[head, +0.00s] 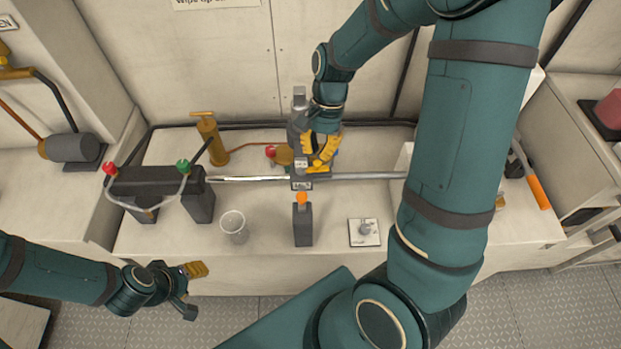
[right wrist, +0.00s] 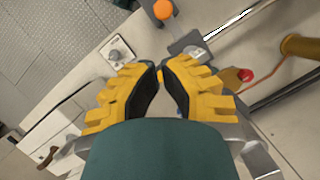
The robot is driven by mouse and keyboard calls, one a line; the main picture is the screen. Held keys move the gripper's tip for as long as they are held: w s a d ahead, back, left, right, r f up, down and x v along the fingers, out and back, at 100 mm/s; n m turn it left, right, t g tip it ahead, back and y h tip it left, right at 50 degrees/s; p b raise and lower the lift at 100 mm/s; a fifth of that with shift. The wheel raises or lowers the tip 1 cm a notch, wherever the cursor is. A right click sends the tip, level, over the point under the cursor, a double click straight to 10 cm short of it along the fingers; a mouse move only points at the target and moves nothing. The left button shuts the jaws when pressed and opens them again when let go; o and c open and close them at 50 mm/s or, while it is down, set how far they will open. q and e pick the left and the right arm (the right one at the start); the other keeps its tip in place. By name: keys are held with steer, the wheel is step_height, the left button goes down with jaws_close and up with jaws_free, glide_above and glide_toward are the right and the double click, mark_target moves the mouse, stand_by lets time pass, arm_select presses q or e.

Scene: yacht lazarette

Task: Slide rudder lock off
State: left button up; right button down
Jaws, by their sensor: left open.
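A silver rod (head: 372,176) runs left to right above the bench. A grey block with a small label (head: 301,182) sits around the rod near its middle; it looks like the rudder lock. In the right wrist view a grey block on a rod (right wrist: 186,42) lies just beyond my fingertips. My right gripper (head: 322,162) points down just right of the block, over the rod. Its yellow fingers (right wrist: 160,72) are close together, and what lies between them is mostly hidden. My left gripper (head: 190,285) is open and empty in front of the bench, at the lower left.
A dark bracket with red and green knobs (head: 155,182) stands left, near a brass pump (head: 212,138). A clear cup (head: 234,225), an orange-topped grey post (head: 302,222) and a white plate with a knob (head: 364,232) occupy the front. An orange-handled tool (head: 538,192) lies right.

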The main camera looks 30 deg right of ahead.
steer(key=b+x, duration=0.1)
steer(key=x, duration=0.9)
steer(key=shift+a, duration=0.1)
arm_select(q)
steer(key=shift+f, duration=0.9)
arm_select(e)
steer(key=shift+s, duration=0.1)
steer(key=shift+s+a, duration=0.55)
steer(key=shift+s, duration=0.2)
steer(key=shift+s+a, duration=0.35)
steer(key=shift+s, duration=0.25)
arm_select(q)
steer(key=d+p+v, duration=0.1)
steer(key=p+v, duration=0.5)
steer(key=v, duration=0.2)
steer(key=shift+d+r+p, duration=0.3)
steer(key=shift+p, duration=0.1)
arm_select(e)
steer(key=v, duration=1)
